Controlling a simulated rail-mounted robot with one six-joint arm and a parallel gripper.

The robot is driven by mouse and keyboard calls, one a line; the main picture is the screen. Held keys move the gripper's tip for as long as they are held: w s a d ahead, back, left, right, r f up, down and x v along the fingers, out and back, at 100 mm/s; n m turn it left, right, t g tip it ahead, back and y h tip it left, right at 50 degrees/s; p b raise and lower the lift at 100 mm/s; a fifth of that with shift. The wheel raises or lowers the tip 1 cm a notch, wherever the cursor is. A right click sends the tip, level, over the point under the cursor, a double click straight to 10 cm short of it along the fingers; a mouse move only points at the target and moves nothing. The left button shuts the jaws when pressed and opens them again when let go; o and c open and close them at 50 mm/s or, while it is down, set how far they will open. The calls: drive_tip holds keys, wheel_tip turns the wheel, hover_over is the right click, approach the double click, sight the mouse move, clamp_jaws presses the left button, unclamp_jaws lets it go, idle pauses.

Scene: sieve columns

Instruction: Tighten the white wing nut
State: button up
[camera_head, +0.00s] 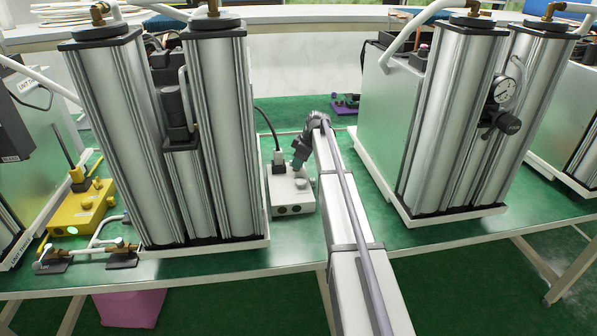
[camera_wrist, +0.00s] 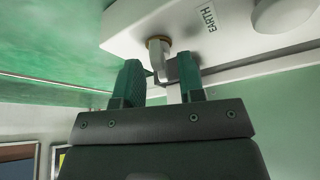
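The white wing nut (camera_wrist: 157,49) shows in the wrist view as a small pale, bent piece on a brass-coloured base. It sits on a white box (camera_wrist: 125,25) beside an "EARTH" label. My gripper (camera_wrist: 160,64) has two green fingers, spread apart, with tips close to the nut, one on each side in the picture. I cannot tell whether either finger touches it. A dark block and a pale strip show between the fingers, partly hidden. In the head view, the white box (camera_head: 290,205) stands on the green bench with my gripper (camera_head: 298,163) at it; the nut is too small to tell.
Tall metal column units stand left (camera_head: 120,140) and right (camera_head: 450,120) of the box. A yellow box (camera_head: 80,207) and brass fittings (camera_head: 85,255) lie at the left. A black cable rises behind the white box. Green bench surface (camera_head: 400,240) is clear at the front right.

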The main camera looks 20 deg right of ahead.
drive_tip(key=shift+c, duration=0.4)
clamp_jaws()
drive_tip(key=shift+a+m, duration=0.1)
drive_tip(key=shift+m, duration=0.2)
drive_tip(key=m+h, duration=0.1)
drive_tip(key=m, duration=0.2)
drive_tip(key=m+t+h, duration=0.1)
drive_tip(key=m, duration=0.2)
drive_tip(key=shift+s+a+t, duration=0.2)
drive_tip(key=shift+t, duration=0.1)
drive_tip(key=m+h, duration=0.1)
drive_tip(key=m, duration=0.2)
drive_tip(key=m+h, duration=0.1)
drive_tip(key=m, duration=0.2)
drive_tip(key=shift+a+h, duration=0.15)
drive_tip(key=shift+h, duration=0.15)
